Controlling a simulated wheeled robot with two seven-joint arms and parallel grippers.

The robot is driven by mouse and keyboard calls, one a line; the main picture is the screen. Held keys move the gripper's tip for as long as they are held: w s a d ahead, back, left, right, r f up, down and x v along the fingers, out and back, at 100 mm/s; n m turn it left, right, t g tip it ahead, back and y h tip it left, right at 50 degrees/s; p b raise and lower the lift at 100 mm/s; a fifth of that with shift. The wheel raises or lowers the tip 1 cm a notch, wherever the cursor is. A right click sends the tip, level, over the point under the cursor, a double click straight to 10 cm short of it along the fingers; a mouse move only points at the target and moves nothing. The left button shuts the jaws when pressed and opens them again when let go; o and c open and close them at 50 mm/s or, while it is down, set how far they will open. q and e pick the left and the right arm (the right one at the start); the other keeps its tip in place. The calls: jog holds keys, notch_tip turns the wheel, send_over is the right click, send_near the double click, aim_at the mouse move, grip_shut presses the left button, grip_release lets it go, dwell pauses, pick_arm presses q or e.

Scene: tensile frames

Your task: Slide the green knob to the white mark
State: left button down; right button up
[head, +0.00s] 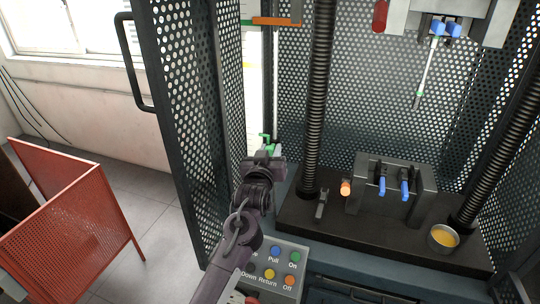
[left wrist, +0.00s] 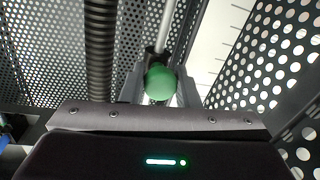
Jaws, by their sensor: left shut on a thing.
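The green knob (left wrist: 160,83) is a round ball in the left wrist view, between the fingers of my left gripper (left wrist: 160,98). A pale rod runs up behind it. In the head view, my left gripper (head: 266,156) is at the frame's left front post, shut on the knob, which is mostly hidden there; bits of green (head: 266,142) show just above the fingers. A pale scale panel (left wrist: 222,45) with dark ticks stands behind the knob, to the right in the left wrist view. I cannot make out the white mark on it. My right gripper is not in view.
A dark base (head: 330,225) carries a lower fixture (head: 395,175) with blue levers and a metal cup (head: 443,237). A perforated door (head: 195,100) stands open at left. A red perforated barrier (head: 75,225) stands on the floor.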

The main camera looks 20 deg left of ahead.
aim_at(270, 147)
pick_arm(q)
notch_tip(270, 147, up, 10)
jog(key=p, duration=0.4)
jog(key=shift+f, duration=0.15)
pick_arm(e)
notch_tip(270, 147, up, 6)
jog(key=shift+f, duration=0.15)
pick_arm(q)
jog(key=c, duration=1.1)
grip_release()
jog(key=shift+a+f, duration=0.1)
jog(key=shift+f, duration=0.1)
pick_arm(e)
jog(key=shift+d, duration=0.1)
pick_arm(q)
jog(key=s+b, duration=0.1)
jog(key=s, duration=0.1)
jog(key=s+b, duration=0.1)
jog(key=s, duration=0.2)
jog(key=s+b, duration=0.1)
jog(key=s, duration=0.1)
jog(key=shift+s+d, duration=0.4)
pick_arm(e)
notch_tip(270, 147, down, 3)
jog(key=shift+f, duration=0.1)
